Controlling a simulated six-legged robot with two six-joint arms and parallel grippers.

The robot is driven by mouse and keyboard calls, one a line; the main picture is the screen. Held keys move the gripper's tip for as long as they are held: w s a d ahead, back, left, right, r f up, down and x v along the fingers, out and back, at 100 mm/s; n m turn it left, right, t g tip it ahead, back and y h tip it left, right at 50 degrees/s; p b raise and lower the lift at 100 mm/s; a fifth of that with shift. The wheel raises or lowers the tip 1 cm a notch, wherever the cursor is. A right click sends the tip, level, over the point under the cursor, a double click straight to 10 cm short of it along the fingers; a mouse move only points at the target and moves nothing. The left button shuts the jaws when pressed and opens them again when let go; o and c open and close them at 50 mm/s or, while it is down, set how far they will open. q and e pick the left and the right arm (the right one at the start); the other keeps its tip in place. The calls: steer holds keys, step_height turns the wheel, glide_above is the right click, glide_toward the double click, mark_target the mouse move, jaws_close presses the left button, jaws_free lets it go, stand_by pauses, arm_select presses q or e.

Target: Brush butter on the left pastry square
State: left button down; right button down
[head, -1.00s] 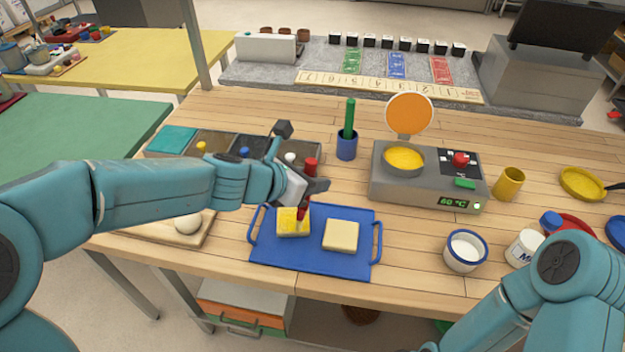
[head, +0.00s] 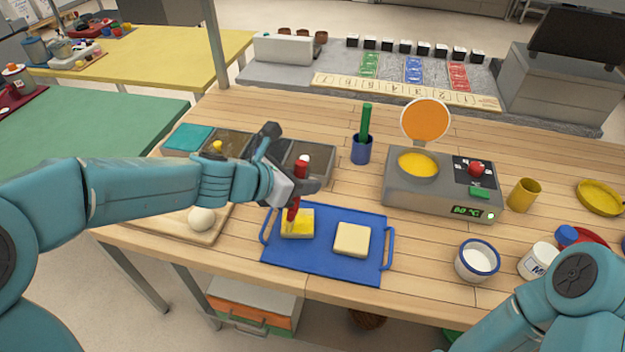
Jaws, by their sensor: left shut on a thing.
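A blue tray (head: 325,268) with side handles lies on the wooden bench. On it are the left pastry square (head: 306,233), bright yellow over much of its top, and a paler right pastry square (head: 352,240). My left gripper (head: 304,186) is shut on a red brush (head: 293,211), held almost upright. The brush's lower end is at the left part of the left pastry square; I cannot tell whether it touches. A pan of yellow butter (head: 418,165) sits on the grey warmer (head: 430,201). My right arm shows at the lower right, but its gripper is not in view.
A blue cup (head: 361,151) with a green-handled tool stands behind the tray. A board with a white ball (head: 202,219) lies left of the tray. A white bowl (head: 478,261), a yellow cup (head: 523,195) and a jar (head: 539,261) stand to the right.

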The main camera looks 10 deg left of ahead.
arm_select(q)
steer(key=shift+s+a, duration=0.1)
steer(key=shift+a, duration=0.25)
steer(key=shift+d, duration=0.1)
steer(key=shift+w+f, duration=0.1)
steer(key=shift+w, duration=0.5)
steer(key=d, duration=0.5)
steer(key=shift+w, duration=0.35)
